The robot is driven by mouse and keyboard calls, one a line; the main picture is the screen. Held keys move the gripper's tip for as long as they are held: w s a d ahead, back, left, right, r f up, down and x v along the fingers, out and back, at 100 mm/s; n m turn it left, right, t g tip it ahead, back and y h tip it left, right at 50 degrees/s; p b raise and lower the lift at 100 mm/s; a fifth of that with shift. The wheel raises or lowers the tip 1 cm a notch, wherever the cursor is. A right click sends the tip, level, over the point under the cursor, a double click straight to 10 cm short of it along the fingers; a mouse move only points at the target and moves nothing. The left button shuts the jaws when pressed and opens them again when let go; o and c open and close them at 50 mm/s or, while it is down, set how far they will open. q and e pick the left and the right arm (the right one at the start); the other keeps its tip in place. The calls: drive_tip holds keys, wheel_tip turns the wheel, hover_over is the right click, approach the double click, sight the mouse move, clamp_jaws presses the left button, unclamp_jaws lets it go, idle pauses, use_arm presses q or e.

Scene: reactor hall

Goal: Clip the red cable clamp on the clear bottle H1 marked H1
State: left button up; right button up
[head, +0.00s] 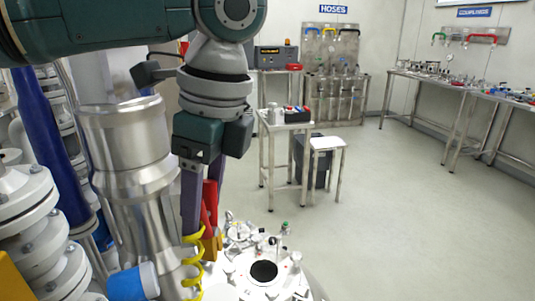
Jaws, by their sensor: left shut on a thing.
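My left gripper (205,228) hangs with its fingers down, just right of a large steel column. It is shut on a red piece that looks like the red cable clamp (209,204); the fingers hide part of it. An orange-yellow block (211,246) shows right below it, and I cannot tell if they are joined. Several clear bottles (334,88) stand in a rack under the HOSES sign at the back wall, far from the gripper. Their marks are too small to read, so I cannot tell which is H1. My right gripper is not in view.
The steel column (140,185), a yellow coiled hose (193,262) and a white vessel lid (262,271) with fittings crowd the gripper. A small steel table (269,127) and a white stool (327,143) stand ahead. The floor (400,215) on the right is clear.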

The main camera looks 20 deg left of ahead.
use_arm(q)
drive_tip(key=a+f+m+t+b, duration=0.1)
drive_tip(key=a+f+m, duration=0.2)
drive_tip(key=f+m, duration=0.3)
drive_tip(key=a+f+m+t+h+b, duration=0.1)
drive_tip(key=a+f+m, duration=0.2)
drive_tip(key=f+m, duration=0.4)
drive_tip(key=m, duration=0.2)
drive_tip(key=shift+w+a+f+m+h+b, duration=0.15)
drive_tip(key=shift+a+f+m+h+b, duration=0.15)
drive_tip(key=shift+a+m+b, duration=0.1)
drive_tip(key=shift+w+r, duration=0.1)
drive_tip(key=shift+w, duration=0.05)
drive_tip(key=shift+f, duration=0.2)
drive_tip(key=shift+f+b, duration=1)
drive_tip(key=shift+f, duration=0.5)
drive_tip(key=shift+p, duration=0.35)
idle(0.8)
